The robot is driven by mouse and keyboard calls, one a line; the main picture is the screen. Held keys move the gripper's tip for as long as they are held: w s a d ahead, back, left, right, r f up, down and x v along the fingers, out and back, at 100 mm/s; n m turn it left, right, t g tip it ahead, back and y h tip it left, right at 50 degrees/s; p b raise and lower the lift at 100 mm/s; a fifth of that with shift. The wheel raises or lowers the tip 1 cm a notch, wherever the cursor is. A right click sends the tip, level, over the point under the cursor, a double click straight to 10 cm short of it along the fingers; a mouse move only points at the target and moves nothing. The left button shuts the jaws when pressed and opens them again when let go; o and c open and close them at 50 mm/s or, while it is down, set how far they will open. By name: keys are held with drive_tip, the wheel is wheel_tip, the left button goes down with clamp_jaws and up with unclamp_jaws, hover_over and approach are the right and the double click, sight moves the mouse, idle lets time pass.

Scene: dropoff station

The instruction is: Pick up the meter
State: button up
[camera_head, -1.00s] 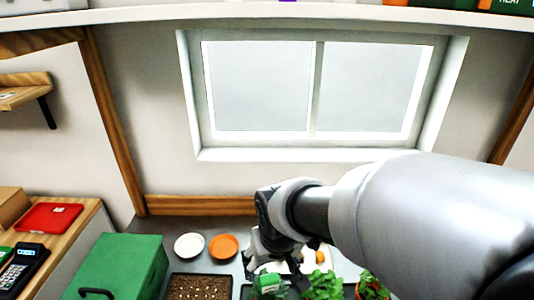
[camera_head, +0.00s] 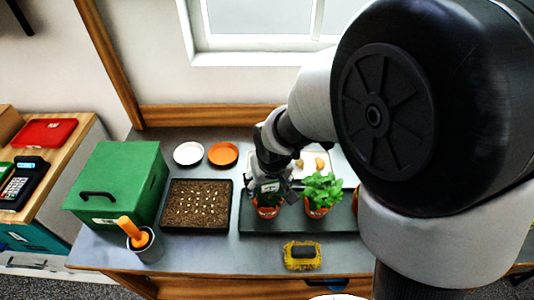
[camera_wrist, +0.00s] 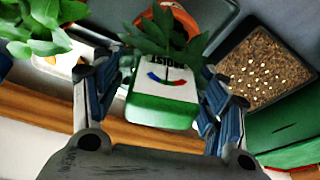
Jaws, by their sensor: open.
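The meter (camera_wrist: 166,95) is a green and white block with a dial and the word "MOIST", seen close in the wrist view. It stands among the leaves of a plant in an orange pot (camera_wrist: 183,17); its lower end is hidden. My gripper (camera_wrist: 158,82) is open, with one finger on each side of the meter; I cannot tell whether either finger touches it. In the head view my gripper (camera_head: 271,186) is over the left potted plant, and the meter (camera_head: 269,187) shows small and partly covered there.
A second potted plant (camera_head: 323,188) stands close on the right on the dark tray (camera_head: 280,225). A seed tray (camera_head: 197,204), green box (camera_head: 118,183), white saucer (camera_head: 188,153) and orange saucer (camera_head: 222,155) are to the left. A card terminal (camera_head: 22,182) is on the side table.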

drive_tip(key=shift+w+f, duration=0.2)
drive_tip(key=shift+f, duration=0.45)
drive_tip(key=shift+r, duration=0.1)
drive_tip(key=shift+c, duration=0.2)
drive_tip(key=c, duration=1.3)
wheel_tip(320, 180, up, 27)
drive_tip(key=p, duration=1.2)
